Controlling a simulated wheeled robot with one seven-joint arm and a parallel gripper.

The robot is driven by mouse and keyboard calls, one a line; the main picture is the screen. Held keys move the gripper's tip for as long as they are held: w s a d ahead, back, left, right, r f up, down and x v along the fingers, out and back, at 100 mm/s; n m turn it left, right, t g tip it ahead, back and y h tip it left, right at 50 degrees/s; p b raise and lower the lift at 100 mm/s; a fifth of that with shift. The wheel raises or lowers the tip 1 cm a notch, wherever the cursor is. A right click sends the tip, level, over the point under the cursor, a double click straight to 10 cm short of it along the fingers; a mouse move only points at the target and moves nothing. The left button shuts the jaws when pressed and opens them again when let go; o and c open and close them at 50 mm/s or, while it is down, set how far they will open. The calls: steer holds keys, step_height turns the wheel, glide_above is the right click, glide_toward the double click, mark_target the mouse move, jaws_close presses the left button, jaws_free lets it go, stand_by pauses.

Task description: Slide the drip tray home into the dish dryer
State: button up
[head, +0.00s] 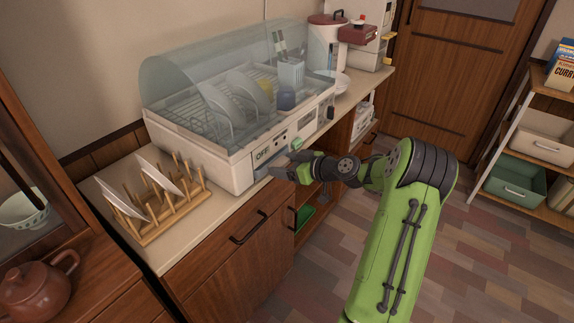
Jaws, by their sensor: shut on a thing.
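The dish dryer (228,166) is a cream box with a clear, bluish domed lid, standing on the counter with plates and cups inside. The drip tray (262,173) shows as a small blue-grey edge low on the dryer's front, below the panel marked OFF. My gripper (280,170) is at this edge, in front of the dryer, and is shut on the tray. My gripper hides part of the tray and its slot, so I cannot tell how far the tray sticks out.
A wooden plate rack (165,204) with plates stands on the counter left of the dryer. A red-lidded white pot (327,42) stands behind it at right. Wooden cabinets (238,262) lie below. The floor (480,265) at right is clear.

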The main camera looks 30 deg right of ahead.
steer(key=shift+w+a, duration=0.2)
steer(key=shift+w, duration=0.45)
steer(key=o, duration=1.2)
steer(key=shift+o, duration=0.2)
steer(key=p+v, duration=0.3)
steer(key=v, duration=1.2)
steer(key=shift+s+r, duration=0.2)
steer(key=shift+s, duration=0.1)
steer(key=shift+a, duration=0.1)
